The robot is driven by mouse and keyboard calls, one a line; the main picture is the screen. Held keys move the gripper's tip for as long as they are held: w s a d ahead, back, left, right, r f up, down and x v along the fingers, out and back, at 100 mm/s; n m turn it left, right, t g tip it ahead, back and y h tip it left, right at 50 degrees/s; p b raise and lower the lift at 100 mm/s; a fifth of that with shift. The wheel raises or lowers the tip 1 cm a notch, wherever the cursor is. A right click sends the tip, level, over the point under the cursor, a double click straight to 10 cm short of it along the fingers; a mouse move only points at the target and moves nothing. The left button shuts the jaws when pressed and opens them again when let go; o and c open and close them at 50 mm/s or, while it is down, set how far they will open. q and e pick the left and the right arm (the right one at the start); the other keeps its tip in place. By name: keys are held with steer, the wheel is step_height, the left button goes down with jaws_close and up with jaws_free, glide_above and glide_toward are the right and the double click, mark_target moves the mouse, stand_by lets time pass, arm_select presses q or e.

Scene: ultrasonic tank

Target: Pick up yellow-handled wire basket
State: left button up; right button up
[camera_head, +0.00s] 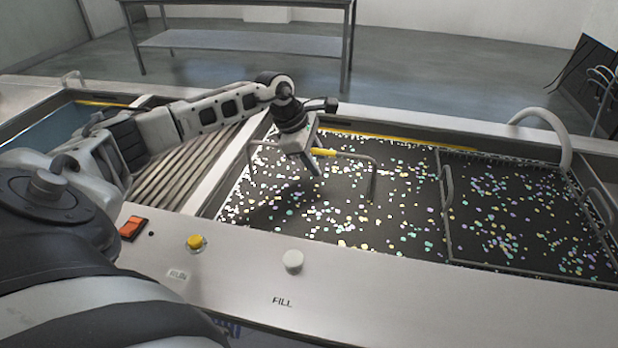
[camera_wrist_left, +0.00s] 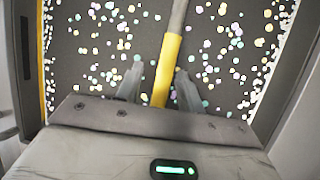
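The yellow-handled wire basket shows by its grey handle bar (camera_head: 373,178) with a yellow grip (camera_head: 324,152), standing above the speckled dark tank. The rest of this basket is hard to make out. My left gripper (camera_head: 316,163) is at the yellow grip. In the left wrist view, the yellow grip (camera_wrist_left: 168,62) runs between the two fingers (camera_wrist_left: 159,88). The fingers are apart, with a gap on the left side of the grip and the right finger close to it. My right gripper is in neither view.
A second wire basket with grey handles (camera_head: 447,205) sits at the right of the tank. A curved white pipe (camera_head: 563,135) rises at the back right. The front panel (camera_head: 400,297) carries a yellow button (camera_head: 196,242) and a white knob (camera_head: 293,261). A slatted rack (camera_head: 178,165) lies left.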

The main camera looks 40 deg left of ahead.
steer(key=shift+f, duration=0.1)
